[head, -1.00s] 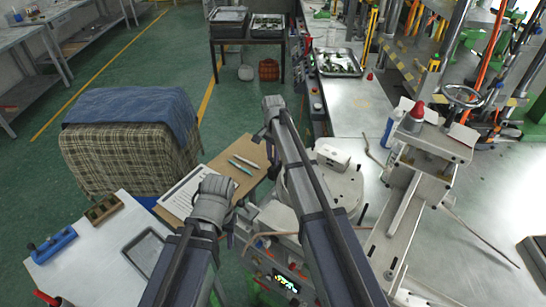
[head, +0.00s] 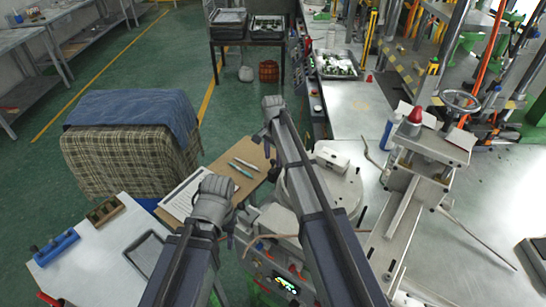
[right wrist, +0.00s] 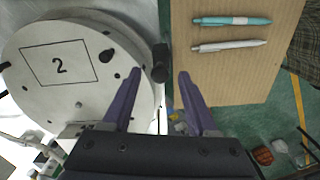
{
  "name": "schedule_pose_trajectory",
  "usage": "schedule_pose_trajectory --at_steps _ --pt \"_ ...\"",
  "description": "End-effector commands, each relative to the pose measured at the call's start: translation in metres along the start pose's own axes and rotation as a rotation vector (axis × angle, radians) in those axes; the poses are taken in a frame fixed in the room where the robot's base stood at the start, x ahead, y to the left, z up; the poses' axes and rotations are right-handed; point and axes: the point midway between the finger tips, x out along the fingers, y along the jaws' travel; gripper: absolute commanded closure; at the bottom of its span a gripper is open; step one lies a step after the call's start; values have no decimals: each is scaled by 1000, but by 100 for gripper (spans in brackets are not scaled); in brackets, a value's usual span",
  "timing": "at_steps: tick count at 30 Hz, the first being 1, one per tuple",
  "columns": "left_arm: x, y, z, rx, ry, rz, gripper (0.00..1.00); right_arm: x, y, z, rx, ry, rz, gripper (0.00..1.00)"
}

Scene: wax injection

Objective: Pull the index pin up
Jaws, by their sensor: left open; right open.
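In the right wrist view, a dark upright knob, which looks like the index pin (right wrist: 160,62), stands at the edge of a pale round plate (right wrist: 35,95) marked "2". My right gripper (right wrist: 156,90) is open. Its two purple fingers point toward the knob, one on each side, with gaps; the knob lies just beyond the fingertips and nothing is held. In the head view, the round plate (head: 335,190) is partly covered by my right arm, and I cannot make out the pin. My left gripper (head: 229,238) is small and partly hidden below its wrist, beside the machine.
A brown board (head: 240,165) with two pens lies beside the plate. A white side table (head: 95,255) with a blue block stands at left. A press frame with a red-capped part (head: 415,117) stands at right. Metal tabletop (head: 355,105) is clear behind the plate.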

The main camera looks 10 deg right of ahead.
Motion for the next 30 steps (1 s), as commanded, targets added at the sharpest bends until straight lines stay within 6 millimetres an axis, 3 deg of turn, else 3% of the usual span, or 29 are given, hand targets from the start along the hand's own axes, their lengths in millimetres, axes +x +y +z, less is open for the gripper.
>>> schedule_pose_trajectory --at_steps 8,21,30 --pt "-19 -2 1 -3 0 1 50 -19 0 0 0 0 0 41" --pt "-74 -7 4 -12 -1 3 50 -74 0 0 0 0 0 41" --pt "-77 -7 5 -12 -1 3 50 -77 0 0 0 0 0 41"
